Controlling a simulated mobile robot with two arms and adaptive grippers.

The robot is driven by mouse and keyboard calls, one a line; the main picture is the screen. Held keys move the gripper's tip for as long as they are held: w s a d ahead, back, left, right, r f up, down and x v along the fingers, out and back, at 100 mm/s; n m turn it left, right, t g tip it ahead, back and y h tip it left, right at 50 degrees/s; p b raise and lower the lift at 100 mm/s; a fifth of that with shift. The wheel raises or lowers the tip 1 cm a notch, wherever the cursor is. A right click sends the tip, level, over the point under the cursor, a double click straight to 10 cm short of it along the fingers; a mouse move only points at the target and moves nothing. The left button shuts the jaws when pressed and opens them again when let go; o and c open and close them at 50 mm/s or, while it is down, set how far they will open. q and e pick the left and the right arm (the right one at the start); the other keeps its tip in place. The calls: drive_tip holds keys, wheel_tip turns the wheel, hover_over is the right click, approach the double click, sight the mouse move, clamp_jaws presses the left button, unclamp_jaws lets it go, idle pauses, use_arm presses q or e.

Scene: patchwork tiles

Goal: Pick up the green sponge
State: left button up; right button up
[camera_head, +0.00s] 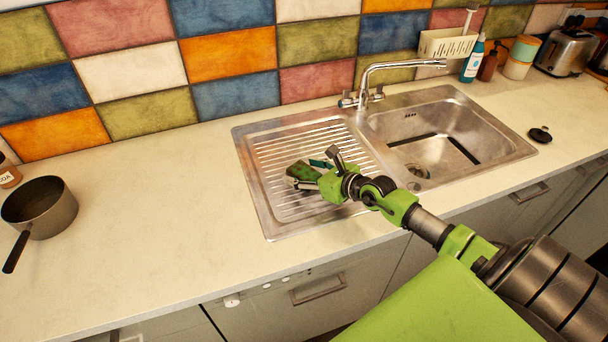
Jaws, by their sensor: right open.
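The green sponge (302,171) lies on the ribbed drainboard (266,150) to the left of the sink basin. My right gripper (315,168) reaches in from the right, low over the drainboard, with its jaws open. Its spread fingers are close to the sponge, one towards the back and one towards the front. The gripper hides part of the sponge, and I cannot tell whether they touch. My left gripper does not show.
The tap (400,65) stands behind the sink basin (440,140). A dark saucepan (40,205) sits at the far left. The counter between pan and drainboard is clear. A black plug (540,134) lies right of the sink.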

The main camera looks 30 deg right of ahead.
drive_tip(key=shift+c, duration=0.5)
drive_tip(key=c, duration=0.8)
drive_tip(key=shift+o, duration=0.2)
drive_tip(key=shift+r, duration=0.1)
